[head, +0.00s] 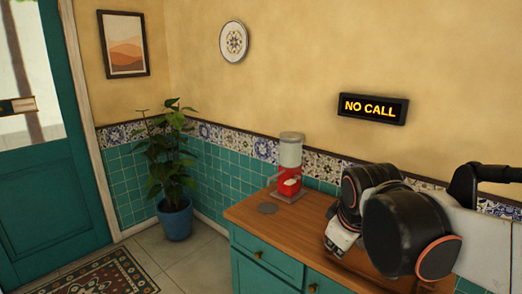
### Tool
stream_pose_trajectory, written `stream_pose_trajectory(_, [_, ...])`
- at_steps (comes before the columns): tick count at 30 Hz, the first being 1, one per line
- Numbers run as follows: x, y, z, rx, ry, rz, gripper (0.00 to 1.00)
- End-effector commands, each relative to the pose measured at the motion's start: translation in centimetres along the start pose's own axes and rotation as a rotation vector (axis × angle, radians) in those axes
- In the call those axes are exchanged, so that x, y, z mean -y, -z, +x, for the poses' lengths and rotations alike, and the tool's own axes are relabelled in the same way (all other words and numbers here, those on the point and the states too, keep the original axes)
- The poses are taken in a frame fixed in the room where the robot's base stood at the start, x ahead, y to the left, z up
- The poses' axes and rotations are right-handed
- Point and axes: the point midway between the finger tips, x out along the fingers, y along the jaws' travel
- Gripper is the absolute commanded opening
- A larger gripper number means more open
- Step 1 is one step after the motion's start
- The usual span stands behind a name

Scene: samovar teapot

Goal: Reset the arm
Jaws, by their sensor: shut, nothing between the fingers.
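My arm shows at the right of the head view, folded, with large black rounded joints and white links in front of the wooden counter (243,215). I see no fingers of my gripper in this view. A small white and dark part at the arm's lower left is too unclear to name. A red dispenser with a clear upper vessel (291,152) stands on the counter's far left part, apart from my arm.
My arm hides much of the counter's right part. A lit "NO CALL" sign (372,107) hangs on the wall above. A potted plant (176,218) stands in the corner. A teal door (50,190) and a patterned rug (112,275) are at the left.

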Motion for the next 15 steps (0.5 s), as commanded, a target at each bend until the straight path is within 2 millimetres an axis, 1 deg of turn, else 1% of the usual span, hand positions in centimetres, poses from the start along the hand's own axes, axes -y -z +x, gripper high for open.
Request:
stream_pose_trajectory(1, [0.6,-1.6,-0.8,-0.011,-0.004,0.065,0.00])
stream_pose_trajectory(6, [2.8,-5.8,-2.5,-0.050,-0.011,0.295,0.00])
stream_pose_trajectory(9, [4.2,-8.2,-3.1,-0.073,-0.012,0.427,0.00])
stream_pose_trajectory(12, [5.4,-10.2,-3.3,-0.093,-0.011,0.542,0.00])
stream_pose_trajectory(15, [6.3,-11.6,-3.4,-0.110,-0.010,0.628,0.00])
